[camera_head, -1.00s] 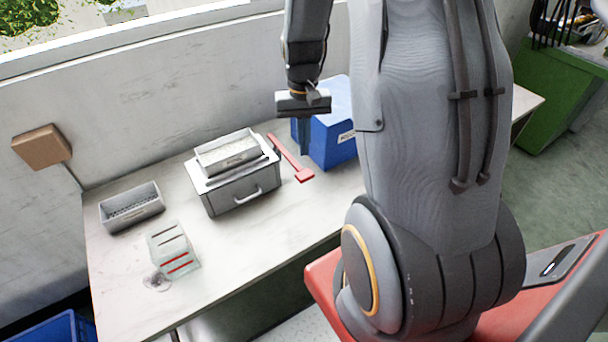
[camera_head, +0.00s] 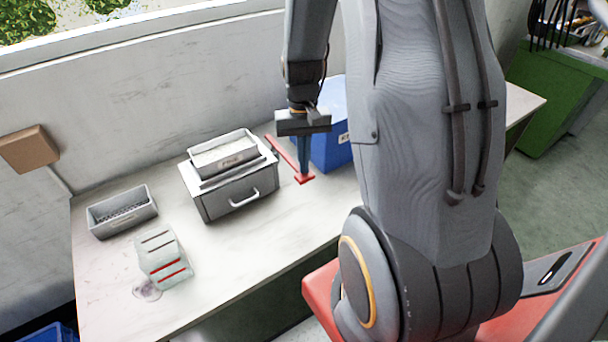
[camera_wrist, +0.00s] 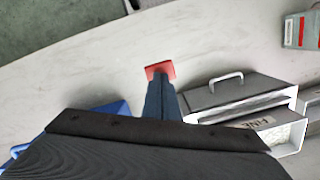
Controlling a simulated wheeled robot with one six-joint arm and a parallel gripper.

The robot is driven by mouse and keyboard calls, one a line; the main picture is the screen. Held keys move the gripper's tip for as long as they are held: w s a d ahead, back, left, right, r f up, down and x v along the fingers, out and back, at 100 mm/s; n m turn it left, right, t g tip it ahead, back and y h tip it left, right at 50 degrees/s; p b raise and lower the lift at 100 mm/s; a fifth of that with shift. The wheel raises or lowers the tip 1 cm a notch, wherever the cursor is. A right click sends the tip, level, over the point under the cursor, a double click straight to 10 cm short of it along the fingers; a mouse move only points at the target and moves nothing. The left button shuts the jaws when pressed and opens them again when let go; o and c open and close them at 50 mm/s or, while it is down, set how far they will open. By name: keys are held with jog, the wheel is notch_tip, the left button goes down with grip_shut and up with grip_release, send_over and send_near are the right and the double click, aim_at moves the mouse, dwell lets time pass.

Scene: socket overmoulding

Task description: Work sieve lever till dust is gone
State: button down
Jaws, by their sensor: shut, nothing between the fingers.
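The sieve is a grey box (camera_head: 213,204) with a front handle, and a tray labelled FINE (camera_head: 237,161) holding pale granules sits on top. The tray and box also show at the right of the wrist view (camera_wrist: 245,92). The red lever (camera_head: 283,153) extends from the box's right side and ends in a flat red pad (camera_wrist: 168,68). My gripper (camera_head: 303,166) is shut and empty, pointing down at the pad. Its blue fingers overlap the pad in both views; I cannot tell whether they touch it. Dust among the granules is too small to make out.
A grey bin with dark contents (camera_head: 123,222) stands left of the sieve. A clear container with red stripes (camera_head: 163,262) is at the table's front left, beside a small clear round thing (camera_head: 147,289). A blue box (camera_head: 333,151) stands close behind my gripper. The front table strip is clear.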

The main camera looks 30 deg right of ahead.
jog(key=shift+f+b, duration=0.95)
jog(key=shift+f, duration=1.25)
jog(key=shift+r, duration=0.1)
jog(key=shift+w+d+r+p, duration=0.25)
jog(key=shift+w+d, duration=0.05)
jog(key=shift+w, duration=0.4)
jog(key=shift+w+d+r+p, duration=0.2)
jog(key=shift+w+d+r, duration=0.1)
jog(key=shift+w, duration=0.4)
notch_tip(320, 180, up, 8)
jog(key=b, duration=0.1)
jog(key=shift+w+d+f+b, duration=0.15)
jog(key=shift+w+b, duration=0.15)
jog(key=shift+w, duration=0.05)
